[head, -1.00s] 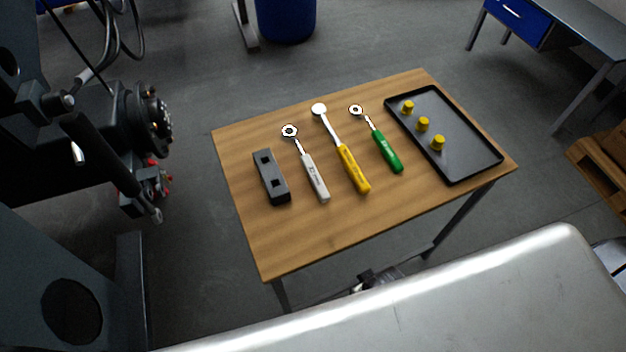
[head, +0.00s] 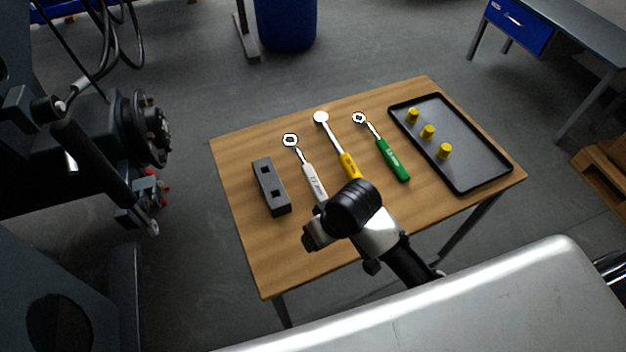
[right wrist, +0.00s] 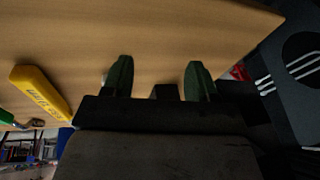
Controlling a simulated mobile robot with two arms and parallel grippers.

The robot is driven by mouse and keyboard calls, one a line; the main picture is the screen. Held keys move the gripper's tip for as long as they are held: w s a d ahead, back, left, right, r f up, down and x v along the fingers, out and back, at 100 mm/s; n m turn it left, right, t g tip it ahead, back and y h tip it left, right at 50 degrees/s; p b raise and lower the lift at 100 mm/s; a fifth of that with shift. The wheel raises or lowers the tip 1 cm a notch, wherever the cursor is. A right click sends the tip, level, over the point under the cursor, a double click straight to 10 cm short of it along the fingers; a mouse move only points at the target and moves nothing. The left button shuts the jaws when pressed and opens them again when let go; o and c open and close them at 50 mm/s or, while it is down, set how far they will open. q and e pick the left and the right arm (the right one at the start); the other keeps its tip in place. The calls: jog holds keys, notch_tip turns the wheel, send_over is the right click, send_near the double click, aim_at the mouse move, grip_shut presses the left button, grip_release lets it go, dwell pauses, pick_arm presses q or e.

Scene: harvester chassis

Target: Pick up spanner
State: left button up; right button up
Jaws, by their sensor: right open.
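Three ring-headed tools lie on the wooden table. The white-handled spanner (head: 313,180) is on the left, its handle end hidden by my right arm. The yellow-handled one (head: 348,165) is in the middle, its lower handle also covered. The green-handled one (head: 393,160) is on the right, fully visible. My right gripper (head: 316,236) is over the near part of the table, by the hidden end of the white handle. In the right wrist view its two green fingers (right wrist: 158,80) are apart with nothing seen between them. The yellow handle (right wrist: 40,93) shows left of them there.
A dark block with square holes (head: 270,187) lies left of the spanners. A black tray (head: 470,165) with yellow knobs is at the table's right. Dark machinery (head: 110,130) stands left of the table (head: 245,240). A silver surface (head: 480,300) fills the lower right.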

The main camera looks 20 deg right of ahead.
jog(key=shift+g+h, duration=0.5)
jog(key=shift+g, duration=0.2)
jog(key=w+r, duration=0.1)
jog(key=w, duration=0.2)
jog(key=w+r, duration=0.1)
jog(key=w, duration=0.2)
jog(key=w+r, duration=0.1)
jog(key=w, duration=0.2)
jog(key=shift+a+r, duration=0.3)
jog(key=shift+a, duration=0.05)
notch_tip(320, 180, up, 5)
jog(key=m+h, duration=0.1)
jog(key=h, duration=0.1)
send_over(315, 181)
jog(key=g, duration=0.1)
jog(key=shift+m, duration=0.3)
notch_tip(315, 181, down, 10)
jog(key=shift+f, duration=0.25)
jog(key=shift+s, duration=0.1)
grip_shut()
